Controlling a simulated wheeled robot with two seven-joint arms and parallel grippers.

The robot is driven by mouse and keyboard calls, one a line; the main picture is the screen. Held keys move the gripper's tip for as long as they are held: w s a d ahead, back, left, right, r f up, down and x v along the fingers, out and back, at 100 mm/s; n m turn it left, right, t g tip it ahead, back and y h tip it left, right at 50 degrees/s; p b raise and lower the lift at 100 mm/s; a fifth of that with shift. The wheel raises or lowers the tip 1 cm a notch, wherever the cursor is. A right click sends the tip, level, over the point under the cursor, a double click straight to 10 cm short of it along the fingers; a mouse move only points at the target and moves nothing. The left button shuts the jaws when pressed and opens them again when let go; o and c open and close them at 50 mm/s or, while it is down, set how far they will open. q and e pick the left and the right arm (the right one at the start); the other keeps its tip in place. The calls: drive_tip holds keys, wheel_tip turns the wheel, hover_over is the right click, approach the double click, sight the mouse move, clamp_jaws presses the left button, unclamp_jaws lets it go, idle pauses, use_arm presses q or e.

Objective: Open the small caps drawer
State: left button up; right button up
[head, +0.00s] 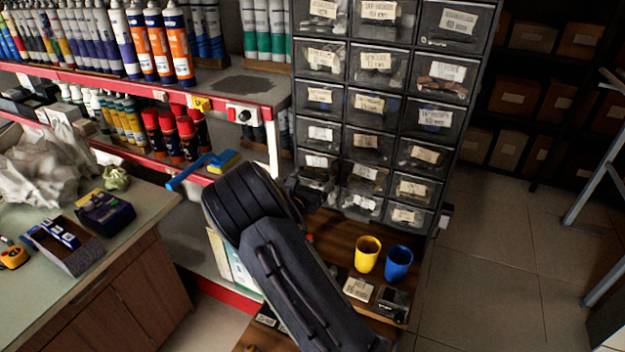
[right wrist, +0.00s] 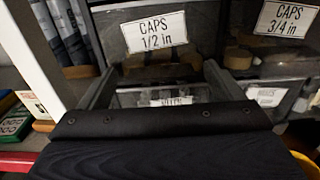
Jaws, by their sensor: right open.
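The small caps drawer (right wrist: 190,50), with a white label reading "CAPS 1/2 in", is straight ahead in the right wrist view. Its front is dark and see-through, and it looks shut. My right gripper (right wrist: 162,88) is open, with one finger at each side below that label. Nothing shows between the fingers, and I cannot tell whether they touch the drawer. In the head view my right gripper (head: 312,190) is at the lower left of the drawer cabinet (head: 342,128), where my arm hides part of the drawers. My left gripper is not in view.
A "CAPS 3/4 in" drawer (right wrist: 283,50) is just to the right. Yellow (head: 367,254) and blue (head: 398,264) cups stand on the wooden ledge below the cabinet. A shelf with a red edge (head: 120,82) holds cartridges at left.

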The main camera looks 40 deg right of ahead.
drive_tip(key=shift+d, duration=0.15)
drive_tip(key=c, duration=1.4)
drive_tip(key=p+v, duration=0.1)
drive_tip(key=v, duration=1.3)
drive_tip(key=shift+a+p, duration=0.2)
drive_tip(key=shift+p, duration=0.15)
drive_tip(key=o, duration=1.4)
drive_tip(key=shift+s, duration=0.1)
